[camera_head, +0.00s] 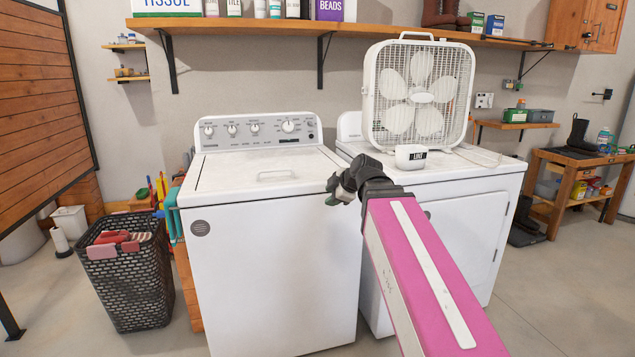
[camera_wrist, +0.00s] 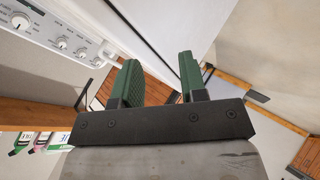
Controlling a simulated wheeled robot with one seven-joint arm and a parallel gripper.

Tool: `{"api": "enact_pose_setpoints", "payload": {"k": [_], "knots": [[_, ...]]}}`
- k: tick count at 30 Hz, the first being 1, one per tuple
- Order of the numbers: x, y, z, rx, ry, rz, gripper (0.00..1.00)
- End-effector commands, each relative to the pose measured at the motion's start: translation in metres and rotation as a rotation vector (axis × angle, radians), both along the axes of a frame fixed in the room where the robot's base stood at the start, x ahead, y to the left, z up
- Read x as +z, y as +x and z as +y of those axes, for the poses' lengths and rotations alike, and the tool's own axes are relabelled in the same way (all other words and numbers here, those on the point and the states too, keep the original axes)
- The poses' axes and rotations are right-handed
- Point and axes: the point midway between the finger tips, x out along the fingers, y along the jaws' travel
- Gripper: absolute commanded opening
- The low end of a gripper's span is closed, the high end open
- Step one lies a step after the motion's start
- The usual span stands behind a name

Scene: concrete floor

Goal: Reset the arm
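My pink arm reaches up from the bottom right in the head view. It ends in my dark gripper (camera_head: 338,190), which is in front of the seam between the white washer (camera_head: 270,255) and the white dryer (camera_head: 475,235). In the wrist view my gripper (camera_wrist: 158,72) shows two green finger pads standing apart, with nothing between them. The washer's control panel (camera_wrist: 65,35) shows at the upper left of the wrist view. The washer lid is shut. I cannot tell how far the gripper is from the washer front.
A white box fan (camera_head: 418,95) and a small white lint bin (camera_head: 411,157) stand on the dryer. A black laundry basket (camera_head: 128,280) with clothes is left of the washer. A wooden shelf (camera_head: 270,29) with boxes runs above. A workbench (camera_head: 570,185) is at right.

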Motion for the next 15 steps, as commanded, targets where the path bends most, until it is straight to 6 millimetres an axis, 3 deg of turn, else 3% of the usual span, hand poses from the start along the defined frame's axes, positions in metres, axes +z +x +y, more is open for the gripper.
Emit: {"api": "enact_pose_setpoints", "payload": {"k": [8,15], "knots": [[-0.088,-0.006,-0.03,-0.277,0.063,0.284,0.39],[-0.174,-0.024,-0.062,-0.604,0.109,0.541,0.39]]}}
